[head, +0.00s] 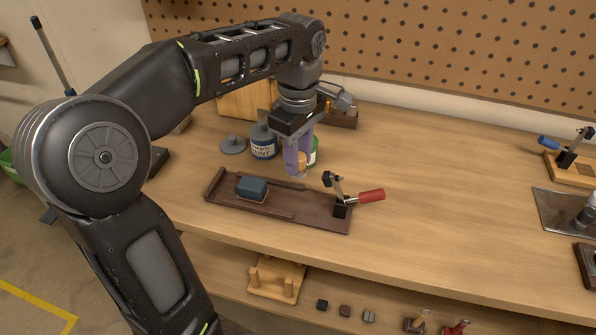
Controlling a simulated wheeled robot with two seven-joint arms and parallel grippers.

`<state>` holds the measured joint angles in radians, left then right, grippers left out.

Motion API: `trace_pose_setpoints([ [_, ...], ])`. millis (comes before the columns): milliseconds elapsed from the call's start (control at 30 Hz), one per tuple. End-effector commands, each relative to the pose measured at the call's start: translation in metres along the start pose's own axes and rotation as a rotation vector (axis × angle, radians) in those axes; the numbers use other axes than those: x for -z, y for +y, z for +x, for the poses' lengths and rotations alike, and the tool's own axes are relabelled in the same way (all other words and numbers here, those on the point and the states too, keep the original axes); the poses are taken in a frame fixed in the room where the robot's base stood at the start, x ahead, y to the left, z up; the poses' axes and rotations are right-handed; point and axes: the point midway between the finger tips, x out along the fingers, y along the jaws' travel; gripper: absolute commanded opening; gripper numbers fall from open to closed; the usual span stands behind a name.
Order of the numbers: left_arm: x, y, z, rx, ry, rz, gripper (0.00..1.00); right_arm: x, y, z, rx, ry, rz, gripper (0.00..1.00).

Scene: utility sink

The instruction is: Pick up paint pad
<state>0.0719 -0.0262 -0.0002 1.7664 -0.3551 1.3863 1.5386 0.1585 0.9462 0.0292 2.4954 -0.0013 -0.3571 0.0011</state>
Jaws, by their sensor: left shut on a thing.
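My left gripper (300,173) hangs above the bench, just behind the wooden clamp fixture, with its fingers pointing down. It is shut on a small tan-orange piece (302,160), mostly hidden by the fingers; I cannot tell whether this is the paint pad. A blue block with a pale lower edge (253,187), which looks like a pad, lies in the left part of the dark wooden fixture (222,191). The gripper is apart from this block, to its right and behind. My right gripper is not in view.
A dark blue paint can (263,147) and a grey lid (233,145) stand left of the gripper. A green can (314,152) is partly hidden behind it. A red-handled toggle clamp (368,196) rises at the fixture's right end. The bench's middle right is clear.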

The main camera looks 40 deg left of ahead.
Motion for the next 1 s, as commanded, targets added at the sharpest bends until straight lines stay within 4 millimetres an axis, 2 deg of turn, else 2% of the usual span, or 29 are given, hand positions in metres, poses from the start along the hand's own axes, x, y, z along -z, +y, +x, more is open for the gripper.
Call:
trace_pose_setpoints([
  [133, -0.0002, -0.0003, -0.0071, 0.000, 0.000, 0.000, 0.00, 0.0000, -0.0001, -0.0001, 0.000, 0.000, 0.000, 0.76],
  [633, 0.0000, -0.0003, -0.0067, 0.001, 0.000, 0.000, 0.00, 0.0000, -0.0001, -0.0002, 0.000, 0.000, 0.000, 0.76],
  [667, 0.0000, -0.0003, -0.0067, 0.001, 0.000, 0.000, 0.28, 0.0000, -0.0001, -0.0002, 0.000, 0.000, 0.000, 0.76],
  [1000, 0.0000, -0.0003, -0.0067, 0.001, 0.000, 0.000, 0.01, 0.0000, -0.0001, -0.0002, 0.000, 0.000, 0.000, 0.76],
])
